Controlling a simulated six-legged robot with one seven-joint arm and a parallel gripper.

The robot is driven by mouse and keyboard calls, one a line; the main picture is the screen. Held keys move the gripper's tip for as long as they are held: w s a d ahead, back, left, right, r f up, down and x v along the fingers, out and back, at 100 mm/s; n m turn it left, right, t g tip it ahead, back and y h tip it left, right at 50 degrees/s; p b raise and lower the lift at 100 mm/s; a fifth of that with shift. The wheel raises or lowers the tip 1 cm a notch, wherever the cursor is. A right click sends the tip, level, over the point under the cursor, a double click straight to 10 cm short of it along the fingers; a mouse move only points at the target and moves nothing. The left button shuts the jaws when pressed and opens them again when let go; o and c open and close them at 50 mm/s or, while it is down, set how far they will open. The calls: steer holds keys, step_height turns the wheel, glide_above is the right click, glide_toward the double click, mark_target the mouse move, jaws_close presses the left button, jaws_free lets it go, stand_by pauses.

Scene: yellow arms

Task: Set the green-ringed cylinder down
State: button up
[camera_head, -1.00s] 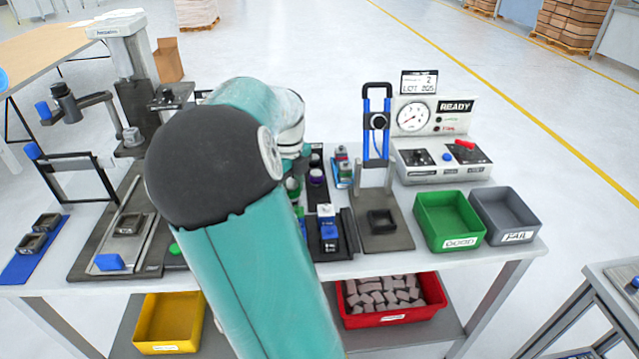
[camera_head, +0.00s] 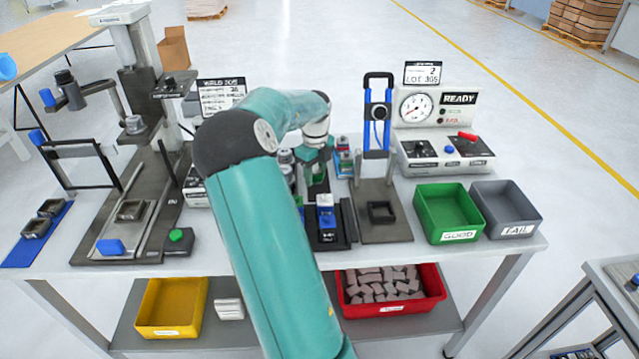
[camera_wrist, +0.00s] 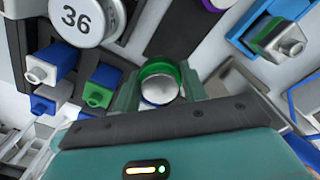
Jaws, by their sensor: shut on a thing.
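My gripper (camera_wrist: 158,100) is shut on the green-ringed cylinder (camera_wrist: 160,88), which has a silver round end and a green band. In the wrist view it sits between my two fingers, over a dark strip. In the head view my gripper (camera_head: 317,168) is low over the back middle of the table, behind the blue-and-white part; the cylinder is small and mostly hidden there. I cannot tell whether the cylinder touches the surface below.
A round part marked 36 (camera_wrist: 82,18) and several blue and green connectors (camera_wrist: 98,92) are left of my gripper. A blue-framed holder (camera_wrist: 270,35) is to the right. The green bin (camera_head: 450,228), grey bin (camera_head: 505,225) and gauge panel (camera_head: 445,150) stand further right.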

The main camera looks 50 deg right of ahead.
mark_target(319, 192)
steer(key=shift+w+d+f, duration=0.1)
steer(key=shift+d+f, duration=0.85)
steer(key=shift+f, duration=0.1)
steer(key=shift+d+f, duration=0.2)
steer(key=shift+f, duration=1.5)
steer(key=shift+f, duration=0.1)
steer(key=o, duration=1.1)
steer(key=shift+f, duration=0.1)
